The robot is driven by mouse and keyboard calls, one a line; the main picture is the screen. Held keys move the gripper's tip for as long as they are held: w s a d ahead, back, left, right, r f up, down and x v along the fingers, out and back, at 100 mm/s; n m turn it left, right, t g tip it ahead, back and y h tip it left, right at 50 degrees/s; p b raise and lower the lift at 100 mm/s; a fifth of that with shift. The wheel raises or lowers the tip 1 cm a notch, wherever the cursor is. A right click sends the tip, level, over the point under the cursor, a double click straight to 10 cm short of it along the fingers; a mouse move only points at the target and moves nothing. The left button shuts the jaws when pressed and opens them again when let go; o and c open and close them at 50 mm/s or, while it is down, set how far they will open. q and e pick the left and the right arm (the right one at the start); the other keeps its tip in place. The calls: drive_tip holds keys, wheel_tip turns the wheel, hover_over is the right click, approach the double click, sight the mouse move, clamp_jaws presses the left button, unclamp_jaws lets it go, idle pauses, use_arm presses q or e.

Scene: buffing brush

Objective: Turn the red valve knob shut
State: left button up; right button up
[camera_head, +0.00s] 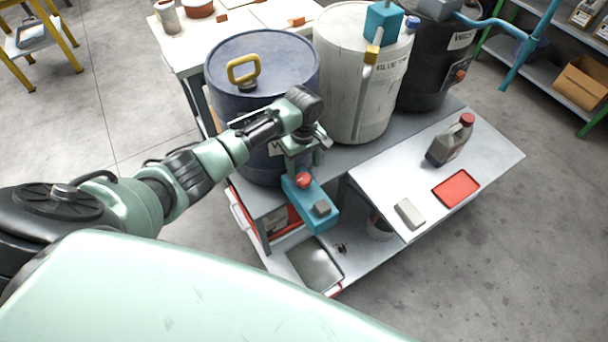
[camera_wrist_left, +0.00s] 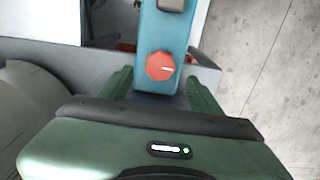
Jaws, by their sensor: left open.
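The red valve knob (camera_head: 303,180) sits on a blue housing (camera_head: 318,212) that juts out in front of the dark blue drum. In the left wrist view the knob (camera_wrist_left: 160,66) is a faceted red disc with a pale line pointing right. My left gripper (camera_head: 302,163) is open just above and behind the knob. In the left wrist view the two green fingers of my left gripper (camera_wrist_left: 160,84) stand apart on either side of the blue housing (camera_wrist_left: 163,35). I see no contact with the knob. My right gripper is not in view.
A dark blue drum (camera_head: 229,75) with a yellow handle, a white drum (camera_head: 338,75) and a black drum (camera_head: 425,92) stand behind. A grey bench top (camera_head: 390,170) on the right holds a bottle (camera_head: 448,143), a red tray (camera_head: 456,188) and a pale block (camera_head: 410,213).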

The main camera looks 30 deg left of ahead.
sight(304, 178)
use_arm(q)
drive_tip(key=shift+f+b, duration=0.3)
drive_tip(key=shift+f, duration=2.5)
drive_tip(key=c, duration=1.4)
